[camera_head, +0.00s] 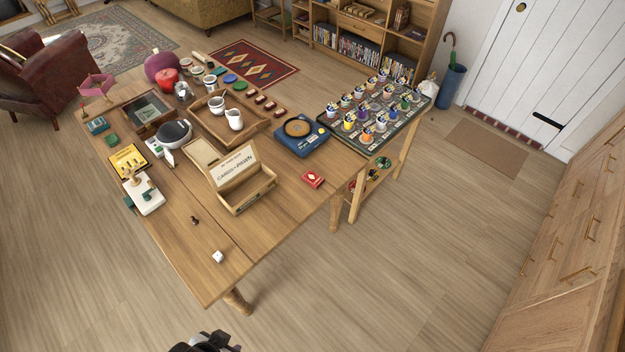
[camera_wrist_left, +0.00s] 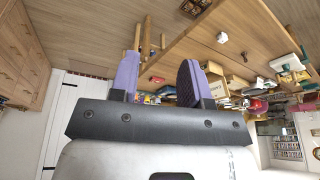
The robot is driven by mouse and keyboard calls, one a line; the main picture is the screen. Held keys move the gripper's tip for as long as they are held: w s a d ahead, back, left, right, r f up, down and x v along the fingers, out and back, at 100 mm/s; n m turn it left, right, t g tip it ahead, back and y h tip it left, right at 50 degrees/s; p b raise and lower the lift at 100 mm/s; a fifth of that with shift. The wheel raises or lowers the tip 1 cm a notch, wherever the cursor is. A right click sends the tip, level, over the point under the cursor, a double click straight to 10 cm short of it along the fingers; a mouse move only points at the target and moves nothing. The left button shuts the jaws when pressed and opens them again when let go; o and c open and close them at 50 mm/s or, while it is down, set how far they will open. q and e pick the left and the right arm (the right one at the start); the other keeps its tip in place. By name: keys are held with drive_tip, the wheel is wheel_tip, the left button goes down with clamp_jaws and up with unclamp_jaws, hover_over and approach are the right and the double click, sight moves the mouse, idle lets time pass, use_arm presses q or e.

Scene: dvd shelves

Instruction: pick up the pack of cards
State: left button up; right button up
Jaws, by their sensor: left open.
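The pack of cards (camera_head: 313,179) is a small red box with a pale mark on top. It lies flat near the right edge of the wooden table (camera_head: 190,270), right of an open wooden box. In the left wrist view a small red shape (camera_wrist_left: 157,79), likely this pack, shows far off between the fingers. My left gripper (camera_wrist_left: 158,62) has its two purple-padded fingers apart with nothing between them, well away from the pack. A dark part of mine shows at the bottom edge of the head view. My right gripper is not identifiable.
The open wooden box (camera_head: 245,192) stands left of the pack, and a blue box with a round top (camera_head: 301,138) lies behind it. A white die (camera_head: 218,256) and a small dark piece (camera_head: 195,220) lie nearer. The table front is mostly clear. A paint rack (camera_head: 375,115) stands right.

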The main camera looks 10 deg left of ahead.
use_arm(q)
drive_tip(key=shift+o, duration=0.3)
drive_tip(key=o, duration=0.9)
drive_tip(key=shift+d, duration=0.2)
drive_tip(key=shift+c, duration=0.2)
